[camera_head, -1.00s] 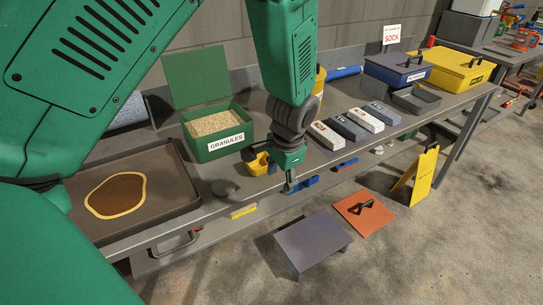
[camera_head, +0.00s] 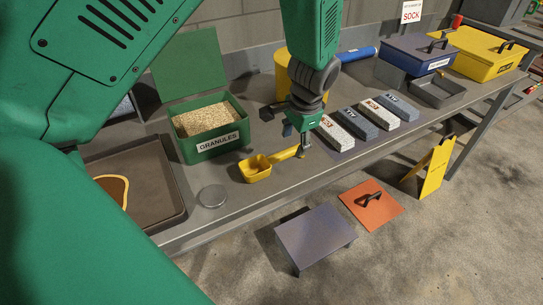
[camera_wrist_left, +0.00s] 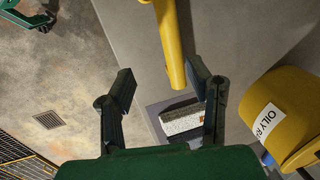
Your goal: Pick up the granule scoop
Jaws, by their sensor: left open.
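The yellow granule scoop (camera_head: 257,168) lies on the bench in front of the green granules box (camera_head: 208,128). Its handle points right, toward my left gripper (camera_head: 296,142). The left gripper is open and empty, pointing down at the handle's end. In the left wrist view the handle (camera_wrist_left: 170,42) comes in from the top, and its end shows between the two open fingertips (camera_wrist_left: 161,78), closer to the right-hand one. The scoop's cup is outside that view. I cannot tell whether a finger touches the handle. My right gripper is not clearly seen.
Grey and white packs (camera_head: 377,115) lie right of the gripper. A yellow bin (camera_wrist_left: 285,110) stands close behind it. A round grey disc (camera_head: 212,196) lies near the bench's front edge, left of the scoop. A grey tray (camera_head: 130,170) is farther left.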

